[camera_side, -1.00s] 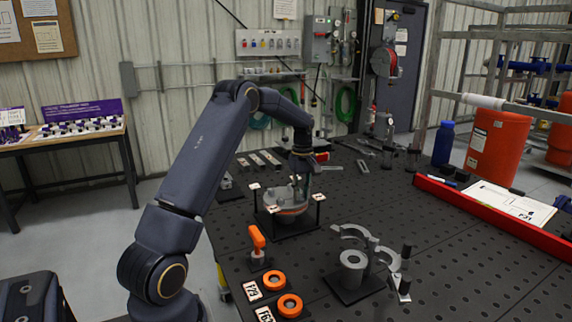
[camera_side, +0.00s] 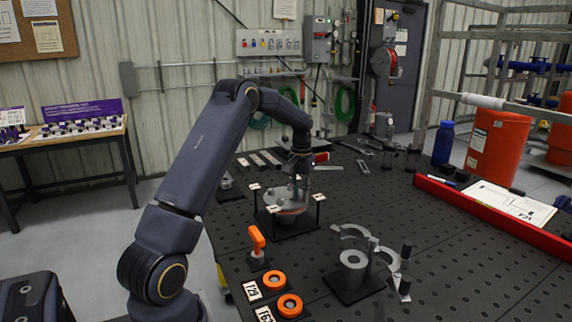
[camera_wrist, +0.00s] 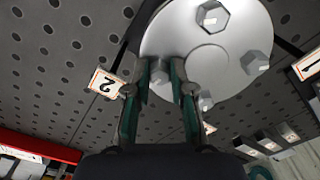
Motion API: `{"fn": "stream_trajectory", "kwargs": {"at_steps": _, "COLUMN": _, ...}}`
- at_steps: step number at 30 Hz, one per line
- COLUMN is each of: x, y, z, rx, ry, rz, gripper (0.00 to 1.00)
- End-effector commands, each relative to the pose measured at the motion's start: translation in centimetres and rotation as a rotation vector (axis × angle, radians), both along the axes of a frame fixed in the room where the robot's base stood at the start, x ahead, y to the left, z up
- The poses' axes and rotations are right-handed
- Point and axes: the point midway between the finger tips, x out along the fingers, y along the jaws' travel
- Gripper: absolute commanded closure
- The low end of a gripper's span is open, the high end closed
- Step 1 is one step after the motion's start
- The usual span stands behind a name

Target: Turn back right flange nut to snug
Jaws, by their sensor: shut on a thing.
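The round grey flange (camera_side: 288,206) sits on a dark stand with several corner posts in the side view. In the wrist view the pale flange disc (camera_wrist: 190,35) fills the upper middle, with a hex nut at its top (camera_wrist: 212,16), one at its right (camera_wrist: 256,62) and one at its lower edge (camera_wrist: 205,101). My gripper (camera_wrist: 163,68) reaches over the flange's left edge, its two fingers closed around a nut there, mostly hidden between the fingertips. In the side view my gripper (camera_side: 299,186) points down onto the flange. I cannot tell how tight the nut is.
Numbered tags, "2" (camera_wrist: 105,83) and "1" (camera_wrist: 308,64), stand by the flange on posts close to my fingers.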

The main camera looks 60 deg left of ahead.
Motion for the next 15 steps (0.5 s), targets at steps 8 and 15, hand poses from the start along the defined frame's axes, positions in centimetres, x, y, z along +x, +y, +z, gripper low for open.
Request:
{"fn": "stream_trajectory", "kwargs": {"at_steps": 8, "x": 0.03, "y": 0.1, "z": 0.25, "rx": 0.003, "ry": -0.004, "rz": -0.147, "gripper": 1.0}}
{"fn": "stream_trajectory", "kwargs": {"at_steps": 15, "x": 0.04, "y": 0.12, "z": 0.3, "rx": 0.003, "ry": -0.004, "rz": -0.201, "gripper": 1.0}}
